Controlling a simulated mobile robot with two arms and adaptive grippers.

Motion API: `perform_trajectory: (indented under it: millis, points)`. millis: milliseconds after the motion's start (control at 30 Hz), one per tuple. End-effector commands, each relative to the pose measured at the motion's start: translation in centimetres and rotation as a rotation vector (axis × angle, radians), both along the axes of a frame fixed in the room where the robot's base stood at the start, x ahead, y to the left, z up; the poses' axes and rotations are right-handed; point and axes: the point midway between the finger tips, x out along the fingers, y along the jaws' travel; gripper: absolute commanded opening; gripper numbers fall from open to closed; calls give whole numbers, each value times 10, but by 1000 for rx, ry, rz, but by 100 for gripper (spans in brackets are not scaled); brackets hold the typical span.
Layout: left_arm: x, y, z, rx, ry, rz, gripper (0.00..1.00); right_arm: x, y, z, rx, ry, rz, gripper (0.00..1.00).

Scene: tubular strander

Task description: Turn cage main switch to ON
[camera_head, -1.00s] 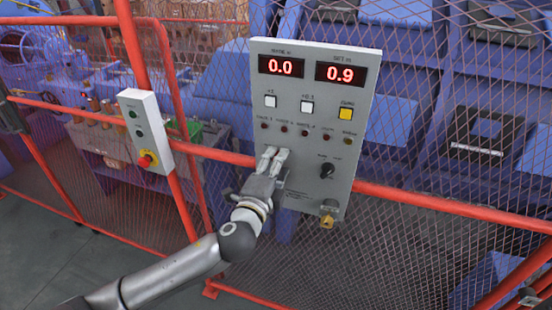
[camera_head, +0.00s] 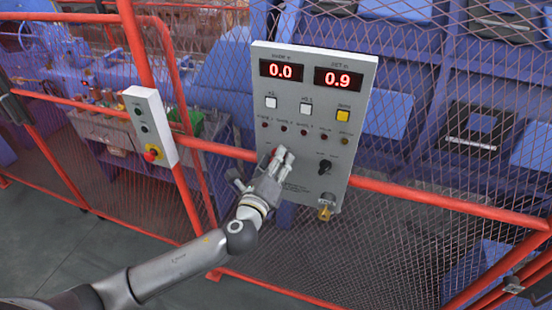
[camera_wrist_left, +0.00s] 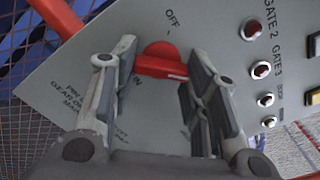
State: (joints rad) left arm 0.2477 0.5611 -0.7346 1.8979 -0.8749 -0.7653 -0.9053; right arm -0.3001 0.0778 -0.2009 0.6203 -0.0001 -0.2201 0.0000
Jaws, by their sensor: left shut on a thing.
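The cage main switch is a red rotary switch (camera_wrist_left: 160,66) on the lower left of a grey control panel (camera_head: 312,72). In the left wrist view its red handle lies crosswise between my fingers, with the OFF label above it. The ON label is mostly hidden by a finger. My left gripper (camera_head: 282,153) reaches the panel from below left; it also shows in the left wrist view (camera_wrist_left: 162,60), shut on the handle. In the head view the fingers hide most of the switch. My right gripper is in neither view.
The panel has red displays (camera_head: 338,79), white buttons, a yellow button (camera_head: 343,115), a black knob (camera_head: 325,166) and a brass key or lock (camera_head: 325,212). An orange rail (camera_head: 440,202) and mesh fence run behind it. A smaller box with a red stop button (camera_head: 152,153) stands left.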

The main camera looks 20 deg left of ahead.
Motion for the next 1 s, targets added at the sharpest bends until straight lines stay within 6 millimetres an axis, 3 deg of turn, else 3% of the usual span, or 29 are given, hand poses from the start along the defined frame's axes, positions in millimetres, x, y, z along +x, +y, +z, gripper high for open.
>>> perform_trajectory:
  millis: [633, 667, 800, 1000]
  points:
    - [-1, 0, -3, 54, 3, -1, 18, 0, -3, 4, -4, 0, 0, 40]
    - [-1, 0, -3, 54, 3, -1, 43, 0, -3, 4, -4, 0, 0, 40]
    - [-1, 0, -2, 54, 2, -1, 61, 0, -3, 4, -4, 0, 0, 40]
    - [0, 0, -1, 53, 0, -1, 64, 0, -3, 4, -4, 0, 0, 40]
